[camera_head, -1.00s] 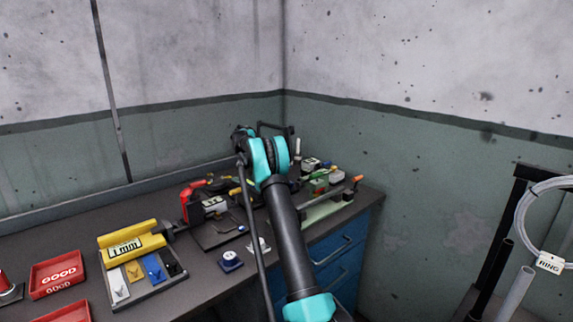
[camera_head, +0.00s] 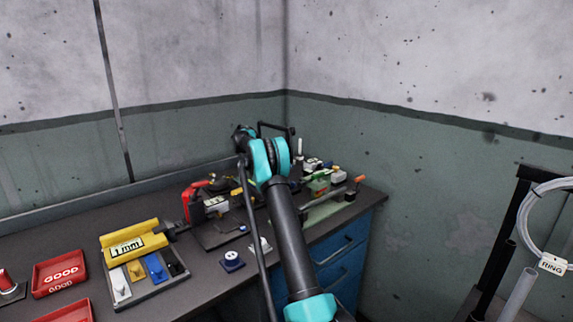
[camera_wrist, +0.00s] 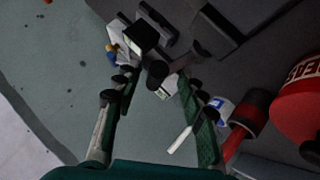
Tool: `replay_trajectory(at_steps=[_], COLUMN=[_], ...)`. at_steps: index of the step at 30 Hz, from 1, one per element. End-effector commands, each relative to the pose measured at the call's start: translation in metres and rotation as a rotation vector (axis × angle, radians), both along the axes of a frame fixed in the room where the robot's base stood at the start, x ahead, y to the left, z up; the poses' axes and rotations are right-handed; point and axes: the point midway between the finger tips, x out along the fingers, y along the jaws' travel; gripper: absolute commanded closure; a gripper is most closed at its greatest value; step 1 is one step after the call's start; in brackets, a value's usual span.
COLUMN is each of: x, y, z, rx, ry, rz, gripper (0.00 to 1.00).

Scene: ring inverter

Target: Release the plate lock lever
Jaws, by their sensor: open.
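I cannot tell for sure which part is the plate lock lever. In the head view, a thin lever with an orange tip (camera_head: 359,179) sticks up at the right end of the green base plate (camera_head: 320,214). My gripper is hidden behind my own arm there. In the wrist view my gripper (camera_wrist: 155,92) is open, with its two dark fingers apart. Between and beyond them are a dark clamp-like fixture (camera_wrist: 145,38) and a small white labelled block. A white bar (camera_wrist: 180,139) lies beside the right finger; contact is unclear. I see nothing held.
Walls close off the back corner. Blue drawers (camera_head: 340,245) are below. A rack with a RING-labelled cable coil (camera_head: 551,264) stands at right.

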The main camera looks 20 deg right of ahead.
Motion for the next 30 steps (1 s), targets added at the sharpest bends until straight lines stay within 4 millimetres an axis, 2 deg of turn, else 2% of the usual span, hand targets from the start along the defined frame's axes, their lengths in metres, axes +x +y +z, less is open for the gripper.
replay_trajectory(at_steps=[18,24,30], x=[0.015,0.016,0.016], y=[0.085,0.095,0.096], z=[0.06,0.067,0.067], rx=[0.001,0.001,0.001], ry=[0.0,0.001,0.001], rz=[0.003,0.002,0.002], gripper=[0.59,0.59,0.59])
